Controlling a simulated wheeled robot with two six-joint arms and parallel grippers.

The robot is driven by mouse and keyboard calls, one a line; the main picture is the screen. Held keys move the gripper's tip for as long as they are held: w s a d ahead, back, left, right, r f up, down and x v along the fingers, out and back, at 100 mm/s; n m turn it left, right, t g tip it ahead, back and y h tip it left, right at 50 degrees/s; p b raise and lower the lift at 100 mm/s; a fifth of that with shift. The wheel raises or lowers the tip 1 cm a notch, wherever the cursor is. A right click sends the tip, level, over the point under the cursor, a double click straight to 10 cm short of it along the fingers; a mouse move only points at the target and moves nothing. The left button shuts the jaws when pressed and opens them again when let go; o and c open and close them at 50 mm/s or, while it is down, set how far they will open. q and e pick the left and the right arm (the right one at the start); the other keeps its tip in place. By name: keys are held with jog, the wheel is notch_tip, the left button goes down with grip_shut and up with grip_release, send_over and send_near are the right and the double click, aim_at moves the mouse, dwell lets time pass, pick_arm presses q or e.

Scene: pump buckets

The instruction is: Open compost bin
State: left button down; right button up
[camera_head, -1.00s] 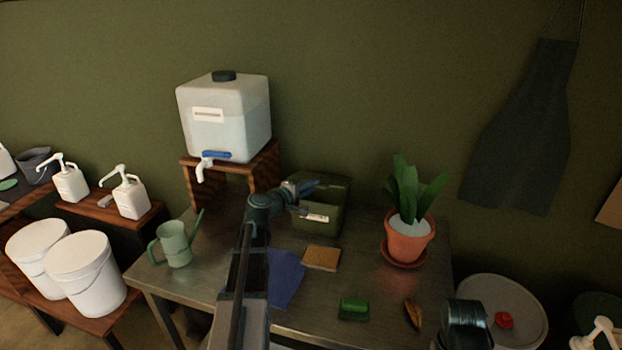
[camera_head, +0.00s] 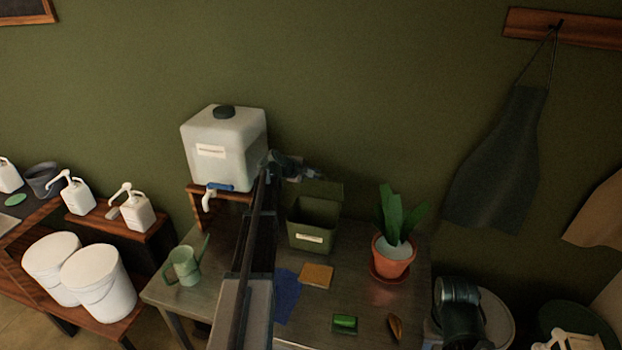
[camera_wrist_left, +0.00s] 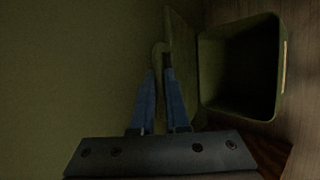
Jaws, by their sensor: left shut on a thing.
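The green compost bin (camera_head: 312,235) with a pale label stands at the back of the metal table. Its lid (camera_head: 323,190) is tilted up at the rear and the bin's mouth is open. In the left wrist view the dark inside of the bin (camera_wrist_left: 238,70) shows to the right of the raised lid (camera_wrist_left: 182,55). My left gripper (camera_head: 313,174) is above the bin at the lid's upper edge. My right gripper is not in view.
A water tank (camera_head: 225,150) on a wooden stand is close left of the bin. A potted plant (camera_head: 394,250) stands to the right. A watering can (camera_head: 184,265), sponge (camera_head: 316,275), blue cloth (camera_head: 287,290) and green brush (camera_head: 345,323) lie on the table (camera_head: 365,300).

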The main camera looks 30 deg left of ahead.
pick_arm(q)
jog(key=shift+w+a+r+p, duration=0.25)
jog(key=shift+w+a+r, duration=0.15)
jog(key=shift+w, duration=1.5)
jog(key=shift+w+a+r+p, duration=0.3)
jog(key=shift+w+a, duration=0.2)
jog(key=shift+w, duration=1.35)
jog(key=shift+w+a+r+p, duration=0.2)
jog(key=shift+w+a+r, duration=0.2)
jog(key=shift+w, duration=1.5)
jog(key=c, duration=0.9)
grip_release()
